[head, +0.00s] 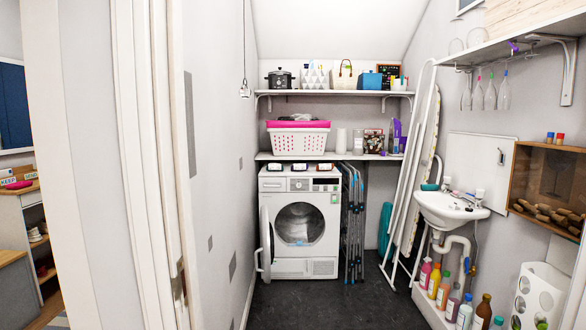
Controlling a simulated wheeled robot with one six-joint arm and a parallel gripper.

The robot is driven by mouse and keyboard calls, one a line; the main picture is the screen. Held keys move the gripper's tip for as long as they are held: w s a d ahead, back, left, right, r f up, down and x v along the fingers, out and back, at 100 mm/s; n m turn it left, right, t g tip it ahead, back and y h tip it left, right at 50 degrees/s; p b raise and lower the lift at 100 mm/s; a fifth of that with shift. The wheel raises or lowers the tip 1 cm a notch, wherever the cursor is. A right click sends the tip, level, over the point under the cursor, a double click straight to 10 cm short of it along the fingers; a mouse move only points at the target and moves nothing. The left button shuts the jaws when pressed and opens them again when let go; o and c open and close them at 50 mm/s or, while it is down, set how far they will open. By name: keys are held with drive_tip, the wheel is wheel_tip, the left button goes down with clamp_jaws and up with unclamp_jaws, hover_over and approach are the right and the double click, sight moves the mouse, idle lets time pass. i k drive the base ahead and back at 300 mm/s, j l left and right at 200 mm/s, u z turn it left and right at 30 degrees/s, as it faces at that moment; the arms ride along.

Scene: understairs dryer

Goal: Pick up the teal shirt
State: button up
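I cannot make out a teal shirt for certain. A small teal item (430,187) sits at the left edge of the white sink (450,207); it is too small to tell whether it is cloth. A larger teal shape (385,228) stands low behind the ironing board's legs, partly hidden. The white dryer (318,267) stands at the back with its round door (266,240) swung open to the left. The inside of its drum (300,224) looks grey, and its contents are unclear. My gripper is not in view.
A white basket (297,138) with a pink rim is on the lower shelf (340,157). Folded drying racks (353,220) stand right of the dryer. A white ironing board (425,150) leans at the right. Several bottles (443,290) line the right. The dark floor (330,305) ahead is clear.

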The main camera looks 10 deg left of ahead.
sight(273, 167)
drive_tip(key=i+j+u, duration=0.1)
drive_tip(key=i+j, duration=0.2)
drive_tip(key=i, duration=0.4)
drive_tip(key=i+j, duration=0.2)
drive_tip(key=i, duration=0.5)
drive_tip(key=i+j+u, duration=0.15)
drive_tip(key=i, duration=0.55)
drive_tip(key=i+j+u, duration=0.1)
drive_tip(key=i+j, duration=0.15)
drive_tip(key=i, duration=0.45)
